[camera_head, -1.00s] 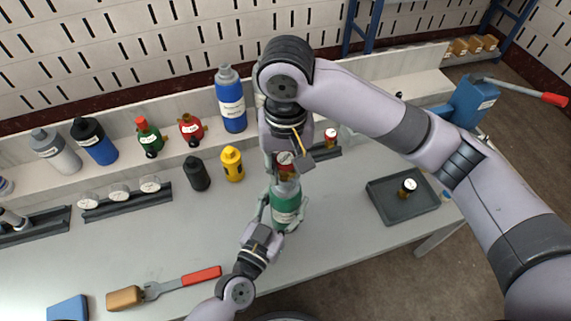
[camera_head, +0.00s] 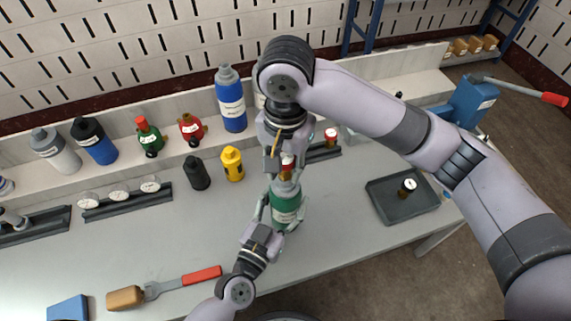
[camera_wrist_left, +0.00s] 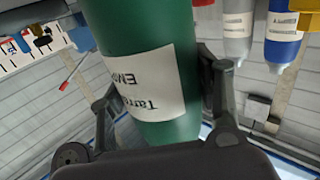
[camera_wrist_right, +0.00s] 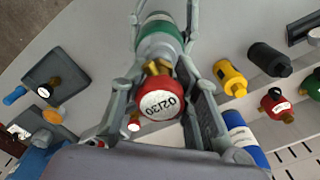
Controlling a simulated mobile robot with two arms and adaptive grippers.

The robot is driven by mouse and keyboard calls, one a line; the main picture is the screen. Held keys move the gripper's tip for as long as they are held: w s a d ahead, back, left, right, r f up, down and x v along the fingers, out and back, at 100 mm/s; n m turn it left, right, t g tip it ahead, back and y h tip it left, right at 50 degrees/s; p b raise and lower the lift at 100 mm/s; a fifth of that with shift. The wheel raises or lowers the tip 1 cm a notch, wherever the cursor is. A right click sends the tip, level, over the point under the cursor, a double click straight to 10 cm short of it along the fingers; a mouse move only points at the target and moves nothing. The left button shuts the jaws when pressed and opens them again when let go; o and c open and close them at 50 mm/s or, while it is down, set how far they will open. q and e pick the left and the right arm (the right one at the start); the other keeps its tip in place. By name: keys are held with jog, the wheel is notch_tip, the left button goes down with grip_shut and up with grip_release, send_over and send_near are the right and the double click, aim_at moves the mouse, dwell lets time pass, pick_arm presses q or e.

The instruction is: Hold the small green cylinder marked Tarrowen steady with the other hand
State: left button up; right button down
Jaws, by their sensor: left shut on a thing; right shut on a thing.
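The green cylinder (camera_head: 286,207) stands upright over the grey table. Its white label reads "Tarr..." in the left wrist view (camera_wrist_left: 150,85), partly cut off. My left gripper (camera_head: 280,212) is shut around its body from the front, a finger on each side. The cylinder also shows in the right wrist view (camera_wrist_right: 160,28).
A black bottle (camera_head: 196,173) and yellow bottle (camera_head: 232,164) stand left of the cylinder. A dark tray (camera_head: 402,207) with a small brass-and-black part lies right. A red-handled wrench (camera_head: 185,282) lies front left. Several bottles line the back ledge.

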jog(key=m, duration=0.6)
jog(key=c, duration=1.3)
grip_release()
